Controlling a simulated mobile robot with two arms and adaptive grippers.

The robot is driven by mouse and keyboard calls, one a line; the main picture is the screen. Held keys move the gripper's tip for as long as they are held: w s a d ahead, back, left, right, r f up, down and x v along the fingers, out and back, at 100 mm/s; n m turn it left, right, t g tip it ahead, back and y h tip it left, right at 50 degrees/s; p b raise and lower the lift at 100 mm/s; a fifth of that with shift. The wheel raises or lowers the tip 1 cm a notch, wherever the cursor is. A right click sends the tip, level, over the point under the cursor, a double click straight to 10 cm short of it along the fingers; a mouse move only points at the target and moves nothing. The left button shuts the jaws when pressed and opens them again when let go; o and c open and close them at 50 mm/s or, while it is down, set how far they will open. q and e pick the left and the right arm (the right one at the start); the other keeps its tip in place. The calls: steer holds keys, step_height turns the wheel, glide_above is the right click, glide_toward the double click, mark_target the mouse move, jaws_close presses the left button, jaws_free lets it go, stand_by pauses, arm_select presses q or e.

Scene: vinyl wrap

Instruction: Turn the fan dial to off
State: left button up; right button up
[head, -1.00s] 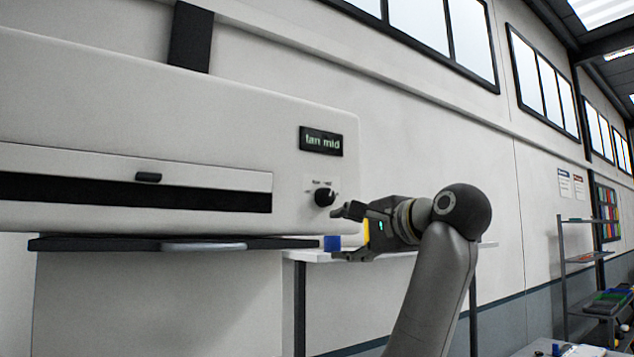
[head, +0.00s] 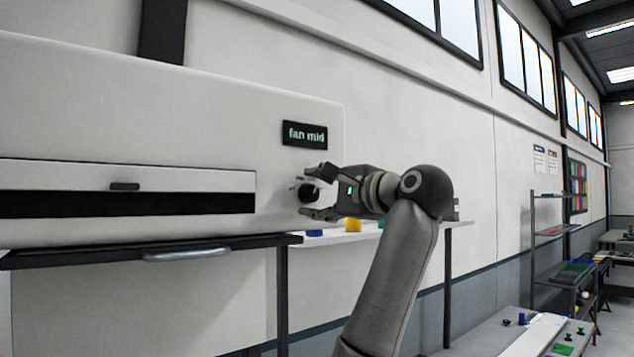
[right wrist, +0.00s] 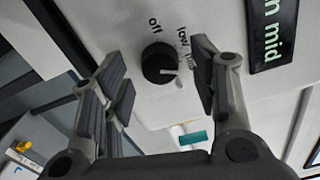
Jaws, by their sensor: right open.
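The fan dial (head: 309,193) is a round black knob on the white machine front (head: 230,130). In the right wrist view the dial (right wrist: 159,63) has a pale pointer line and printed labels "off" and "low", with a further label partly hidden by a finger. The display (head: 305,134) above it reads "fan mid". My right gripper (head: 312,191) is open, with its fingers above and below the dial in the head view. In the right wrist view the dial lies between and beyond the open fingers (right wrist: 160,90); contact cannot be told. My left gripper is not in view.
The machine has a dark slot and a drawer-like flap with a handle (head: 125,186). A dark ledge with a grey handle (head: 187,254) juts out below. A white shelf (head: 340,238) with small coloured blocks (head: 353,225) lies under my right gripper.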

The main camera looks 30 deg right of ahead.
steer(key=shift+w, duration=0.35)
steer(key=shift+c, duration=0.3)
steer(key=c, duration=1)
steer(key=shift+f, duration=0.1)
